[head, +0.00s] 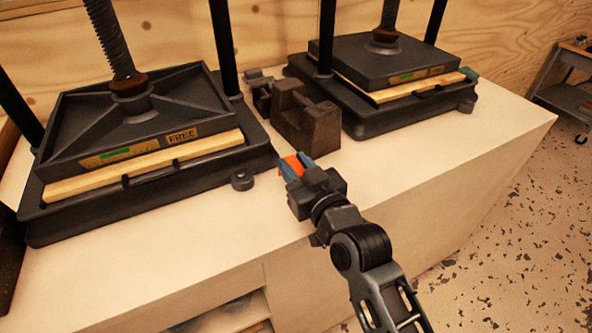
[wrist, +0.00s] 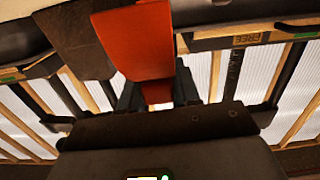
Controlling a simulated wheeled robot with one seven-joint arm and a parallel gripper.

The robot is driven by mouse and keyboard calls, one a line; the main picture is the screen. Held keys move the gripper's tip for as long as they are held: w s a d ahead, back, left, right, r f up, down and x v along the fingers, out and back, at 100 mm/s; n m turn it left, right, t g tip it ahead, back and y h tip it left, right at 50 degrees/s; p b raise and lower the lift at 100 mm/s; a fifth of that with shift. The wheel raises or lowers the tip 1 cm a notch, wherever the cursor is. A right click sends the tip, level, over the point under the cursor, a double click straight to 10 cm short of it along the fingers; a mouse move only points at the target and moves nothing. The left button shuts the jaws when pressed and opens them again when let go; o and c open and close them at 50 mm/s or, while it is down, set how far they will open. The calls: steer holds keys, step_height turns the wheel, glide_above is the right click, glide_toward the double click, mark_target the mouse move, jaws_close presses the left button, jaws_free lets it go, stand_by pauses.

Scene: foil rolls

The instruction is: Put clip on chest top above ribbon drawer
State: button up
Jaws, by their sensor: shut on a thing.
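My gripper (head: 294,166) is shut on an orange-red clip (head: 298,160) and holds it over the front part of the pale worktop (head: 215,215), between the two presses. Whether the clip touches the top cannot be told. In the wrist view the clip (wrist: 135,45) fills the upper middle, close to the camera. In the head view my gripper hides part of the clip. An open recess (head: 225,315) shows below the top's front edge at the bottom. No ribbon drawer can be made out.
A dark press (head: 150,105) with a FREE label stands at left, and a second press (head: 375,60) stands at back right. Dark metal blocks (head: 305,122) sit between them, just behind my gripper. The top's right front is clear. A grey cart (head: 570,95) stands at far right.

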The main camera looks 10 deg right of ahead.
steer(key=shift+f, duration=0.8)
steer(key=shift+f, duration=0.15)
steer(key=o, duration=1.1)
steer(key=shift+c, duration=0.2)
steer(key=shift+r, duration=0.3)
steer(key=b+v, duration=0.2)
steer(key=v, duration=1)
